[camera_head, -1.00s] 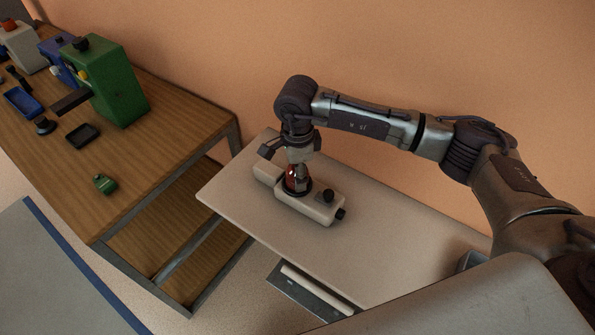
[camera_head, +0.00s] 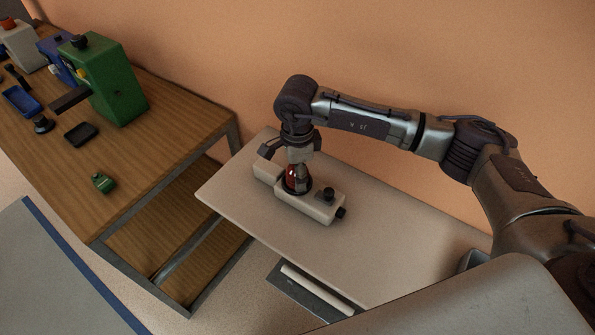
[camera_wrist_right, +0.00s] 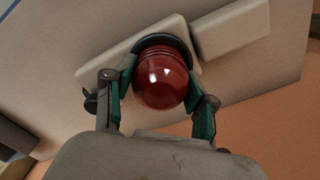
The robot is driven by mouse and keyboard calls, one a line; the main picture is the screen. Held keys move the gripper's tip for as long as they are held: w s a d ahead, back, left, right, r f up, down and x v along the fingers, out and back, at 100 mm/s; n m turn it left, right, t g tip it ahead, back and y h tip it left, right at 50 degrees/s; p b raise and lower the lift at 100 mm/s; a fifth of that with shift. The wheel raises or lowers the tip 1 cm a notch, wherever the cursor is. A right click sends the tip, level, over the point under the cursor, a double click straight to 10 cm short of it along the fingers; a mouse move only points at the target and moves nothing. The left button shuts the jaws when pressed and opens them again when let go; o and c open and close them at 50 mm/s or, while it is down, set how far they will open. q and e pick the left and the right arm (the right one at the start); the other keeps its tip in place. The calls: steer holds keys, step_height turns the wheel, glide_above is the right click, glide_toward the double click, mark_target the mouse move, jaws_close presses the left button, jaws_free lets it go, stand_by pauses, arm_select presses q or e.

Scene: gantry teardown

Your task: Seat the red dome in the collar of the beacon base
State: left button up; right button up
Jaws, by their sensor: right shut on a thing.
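The red dome (camera_head: 291,180) is between the fingers of my right gripper (camera_head: 298,178), which is shut on it and points down. In the right wrist view the dome (camera_wrist_right: 161,78) fills the gap between the two fingers (camera_wrist_right: 160,95). The cream beacon base (camera_head: 318,208) lies on the pale table, with a dark round collar (camera_head: 294,196) directly below the dome. The black collar (camera_wrist_right: 168,42) shows as an arc behind the dome. The dome's lower edge is at the collar, but I cannot tell whether it is fully seated. My left gripper is out of view.
The pale table (camera_head: 385,252) has free room to the right of the base. A wooden bench (camera_head: 165,150) at the left holds a green machine (camera_head: 117,90), a black tray (camera_head: 81,134) and a small green part (camera_head: 103,183). An orange wall stands behind.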

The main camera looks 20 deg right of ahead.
steer(key=shift+f, duration=0.1)
steer(key=o, duration=1.2)
step_height(320, 180, up, 12)
steer(key=shift+r, duration=0.1)
